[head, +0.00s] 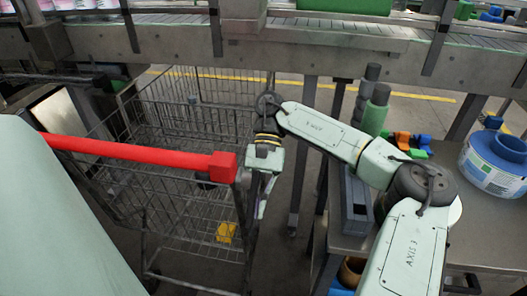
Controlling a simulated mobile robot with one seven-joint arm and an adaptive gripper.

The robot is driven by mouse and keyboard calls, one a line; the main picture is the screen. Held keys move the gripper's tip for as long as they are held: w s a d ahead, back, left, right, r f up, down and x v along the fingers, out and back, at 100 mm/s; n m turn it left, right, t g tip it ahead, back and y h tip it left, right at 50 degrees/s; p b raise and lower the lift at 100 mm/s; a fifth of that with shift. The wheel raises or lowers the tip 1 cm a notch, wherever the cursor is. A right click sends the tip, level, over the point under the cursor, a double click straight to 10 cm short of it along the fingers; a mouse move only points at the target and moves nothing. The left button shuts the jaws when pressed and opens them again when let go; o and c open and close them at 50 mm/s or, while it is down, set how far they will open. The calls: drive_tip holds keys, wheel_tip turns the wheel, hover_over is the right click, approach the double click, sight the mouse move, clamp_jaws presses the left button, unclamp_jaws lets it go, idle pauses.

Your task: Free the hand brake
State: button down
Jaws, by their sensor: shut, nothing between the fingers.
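A wire cart (165,122) stands left of my arm, with a red bar (130,150) across its near side. The bar ends at the right in a thicker red block (222,167). A small yellow part (226,232) shows low on the cart's right side. I cannot tell which part is the hand brake. My gripper (259,208) points down just right of the red block, by the cart's right edge. It is shut and holds nothing. Its fingertips are small and partly dark, and whether they touch the cart cannot be told.
A metal workbench (455,215) is at the right, with a blue reel (497,160), coloured blocks (410,143) and dark and green cylinders (375,110). A conveyor (170,38) runs across the back. A pale green surface fills the lower left. Floor shows between cart and bench.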

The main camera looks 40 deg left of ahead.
drive_tip(key=shift+s+d+p, duration=0.1)
drive_tip(key=shift+p, duration=0.25)
idle(1.0)
idle(0.6)
drive_tip(key=v, duration=0.7)
drive_tip(key=shift+w, duration=0.2)
drive_tip(key=shift+r, duration=0.1)
idle(0.5)
